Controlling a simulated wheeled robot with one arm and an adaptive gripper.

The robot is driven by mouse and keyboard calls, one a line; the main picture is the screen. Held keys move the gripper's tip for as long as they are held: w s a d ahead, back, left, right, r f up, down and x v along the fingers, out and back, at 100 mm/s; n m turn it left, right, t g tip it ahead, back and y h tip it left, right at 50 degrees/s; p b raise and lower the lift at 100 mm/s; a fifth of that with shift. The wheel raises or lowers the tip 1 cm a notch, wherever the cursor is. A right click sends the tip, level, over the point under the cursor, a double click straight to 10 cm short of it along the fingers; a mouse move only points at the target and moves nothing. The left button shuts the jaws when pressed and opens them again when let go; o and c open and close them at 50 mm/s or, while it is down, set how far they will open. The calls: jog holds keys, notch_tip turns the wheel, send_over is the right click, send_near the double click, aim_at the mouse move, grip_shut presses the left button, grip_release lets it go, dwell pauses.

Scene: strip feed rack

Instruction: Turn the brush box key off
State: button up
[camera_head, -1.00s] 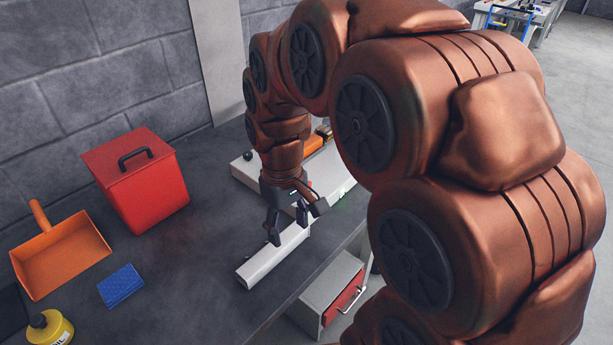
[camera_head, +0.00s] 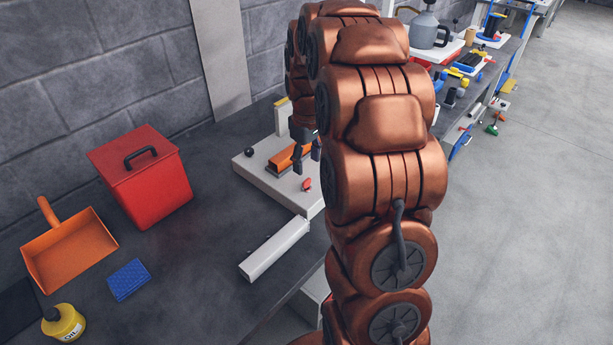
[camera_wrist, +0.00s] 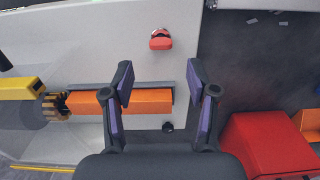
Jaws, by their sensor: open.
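A small red key-like knob (camera_head: 306,185) stands on the white base plate (camera_head: 270,185), near its front right edge. In the wrist view the red knob (camera_wrist: 160,41) lies beyond the fingertips, at the top centre; its on or off setting cannot be told. An orange bar (camera_head: 287,158) lies in a dark channel on the plate; the bar (camera_wrist: 145,101) also runs behind my fingers in the wrist view. My gripper (camera_head: 306,160) is open and empty, above the plate near the orange bar. Its two fingers (camera_wrist: 160,75) are spread apart and apart from the knob.
A small black knob (camera_head: 249,152) sits on the plate. A red lidded box (camera_head: 145,185), orange dustpan (camera_head: 70,250), blue sponge (camera_head: 129,280) and yellow oil can (camera_head: 64,323) stand left. Bare bench lies between.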

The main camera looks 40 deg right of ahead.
aim_at(307, 180)
jog(key=shift+f+p, duration=1)
jog(key=shift+f, duration=2.25)
grip_shut()
